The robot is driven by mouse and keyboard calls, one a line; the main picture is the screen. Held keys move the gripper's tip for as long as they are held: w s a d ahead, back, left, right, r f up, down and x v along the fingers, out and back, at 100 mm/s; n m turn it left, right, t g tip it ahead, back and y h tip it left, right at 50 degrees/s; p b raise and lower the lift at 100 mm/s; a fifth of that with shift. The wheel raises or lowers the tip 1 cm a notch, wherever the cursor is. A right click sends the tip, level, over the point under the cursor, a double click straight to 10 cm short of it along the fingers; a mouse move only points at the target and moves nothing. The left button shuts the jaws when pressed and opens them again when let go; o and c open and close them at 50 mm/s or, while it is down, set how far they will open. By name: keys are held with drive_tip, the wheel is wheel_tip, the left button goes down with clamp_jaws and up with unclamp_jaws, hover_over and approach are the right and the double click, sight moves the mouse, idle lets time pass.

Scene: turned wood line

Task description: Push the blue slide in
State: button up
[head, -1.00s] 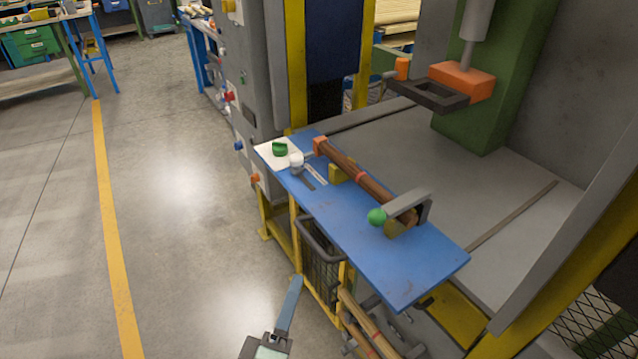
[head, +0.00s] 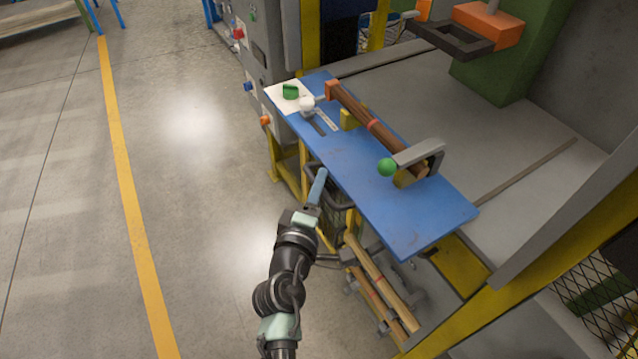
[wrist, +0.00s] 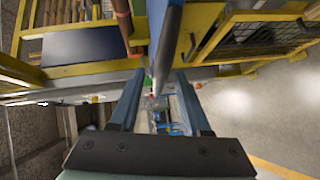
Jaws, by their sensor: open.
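The blue slide (head: 365,190) is a flat blue plate sticking out of the press frame towards the aisle. A blue-grey bar there may be the slide's edge; I cannot tell whether anything touches.
The press bed (head: 480,130) lies behind the slide, with an orange and black press head (head: 470,35) above. The floor at left is clear.

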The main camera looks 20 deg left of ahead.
drive_tip(key=shift+w, duration=0.4)
clamp_jaws()
idle(1.3)
